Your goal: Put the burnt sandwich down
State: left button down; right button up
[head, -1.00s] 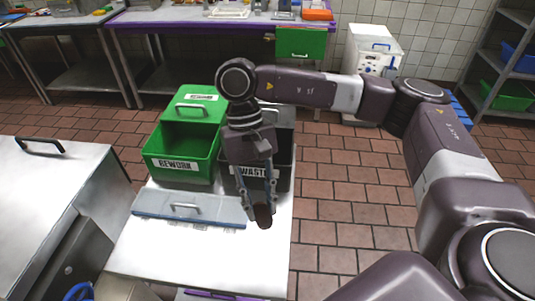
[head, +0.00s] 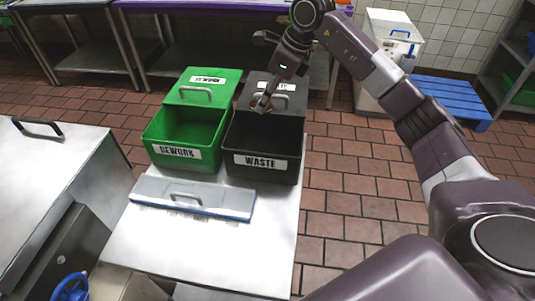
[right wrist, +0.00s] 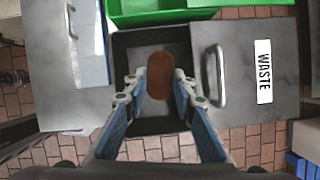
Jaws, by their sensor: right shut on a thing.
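The burnt sandwich (right wrist: 160,76) is a dark brown oval piece. It sits between the two fingertips of my right gripper (right wrist: 160,83), which is shut on it. In the head view my right gripper (head: 263,104) and the sandwich show small above the back part of the black bin (head: 265,162) labelled WASTE. In the right wrist view the sandwich shows over the dark opening of this bin (right wrist: 133,124). The bin's grey lid (right wrist: 235,85) is open, with a handle and a WASTE label. My left gripper is not in view.
A green bin (head: 165,156) labelled REWORK stands open to the left of the black bin. A grey flat lid-like piece with a handle (head: 195,199) lies in front of both on the metal table (head: 205,250). Free floor lies to the right.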

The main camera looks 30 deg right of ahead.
jog(key=w+d+m, duration=0.1)
jog(key=d+m, duration=0.1)
jog(key=h+p, duration=0.1)
jog(key=p, duration=0.3)
send_near(270, 146)
jog(key=shift+m+t, duration=0.3)
jog(key=shift+m, duration=0.1)
jog(key=a+f, duration=0.1)
jog(key=f, duration=0.1)
jog(key=a+f, duration=0.2)
jog(key=f, duration=0.1)
jog(key=shift+s+a+f, duration=0.15)
jog(key=shift+s+f, duration=0.05)
jog(key=shift+f, duration=0.15)
jog(key=shift+f, duration=0.1)
jog(key=shift+f+b, duration=0.15)
jog(key=shift+b, duration=0.2)
jog(key=o, duration=0.8)
